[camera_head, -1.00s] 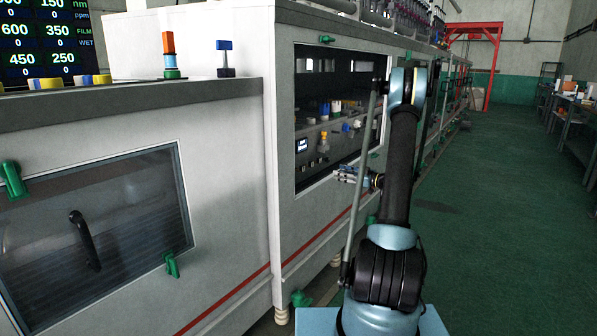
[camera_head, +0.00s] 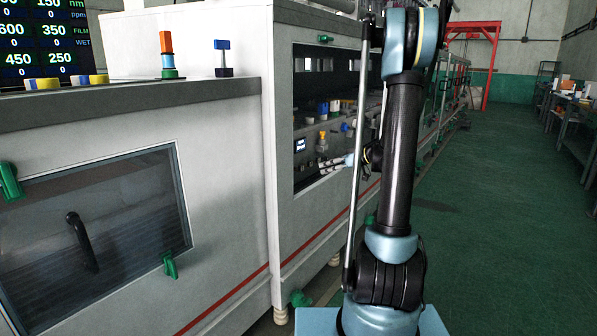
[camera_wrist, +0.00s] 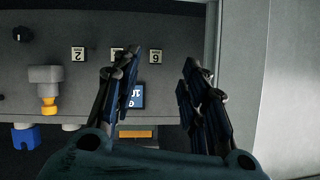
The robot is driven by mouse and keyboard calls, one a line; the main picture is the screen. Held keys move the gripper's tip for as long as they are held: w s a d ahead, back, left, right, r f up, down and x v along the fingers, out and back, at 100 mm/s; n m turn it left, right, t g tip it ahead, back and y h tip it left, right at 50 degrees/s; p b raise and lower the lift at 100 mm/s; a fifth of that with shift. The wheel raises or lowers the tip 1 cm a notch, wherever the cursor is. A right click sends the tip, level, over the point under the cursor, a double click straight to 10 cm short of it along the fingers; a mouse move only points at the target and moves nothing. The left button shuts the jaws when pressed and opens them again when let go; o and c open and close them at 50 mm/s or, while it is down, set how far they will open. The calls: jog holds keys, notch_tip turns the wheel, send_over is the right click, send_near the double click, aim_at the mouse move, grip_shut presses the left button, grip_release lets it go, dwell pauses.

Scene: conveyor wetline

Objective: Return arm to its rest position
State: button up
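My arm stands nearly upright in front of the wetline machine, seen in the head view. My gripper (camera_head: 334,163) is small there, pointing left at the machine's open window, partly hidden behind my arm. In the wrist view my gripper (camera_wrist: 157,64) has its two dark fingers spread apart with nothing held between them. Behind the fingers is the machine's panel (camera_wrist: 185,28), with small number tags and a blue-framed display (camera_wrist: 138,95). I cannot tell whether any finger touches the panel.
The machine's window frame (camera_wrist: 212,45) is close beside the right finger. A yellow and grey knob (camera_wrist: 48,88) sits left on the panel. A grey cabinet (camera_head: 230,190) stands at left. Green floor (camera_head: 480,230) is open at right; a bench (camera_head: 575,125) stands far right.

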jog(key=s+a+m+g+h, duration=0.25)
jog(key=s+m+h, duration=0.2)
jog(key=s, duration=1.75)
jog(key=s+d+f+m+g+h, duration=0.1)
jog(key=s+d+f+m+h, duration=0.1)
jog(key=s, duration=0.8)
jog(key=s+d+f+m+g+h, duration=0.1)
jog(key=s+d+f+m+h, duration=0.2)
jog(key=s, duration=0.8)
jog(key=d+f+h, duration=0.1)
jog(key=d+f, duration=0.1)
jog(key=d, duration=0.1)
jog(key=shift+d+f+h, duration=0.2)
jog(key=shift+d+h, duration=0.1)
jog(key=shift+h, duration=0.05)
jog(key=shift+s, duration=0.1)
jog(key=shift+w+f, duration=0.2)
jog(key=shift+w, duration=0.25)
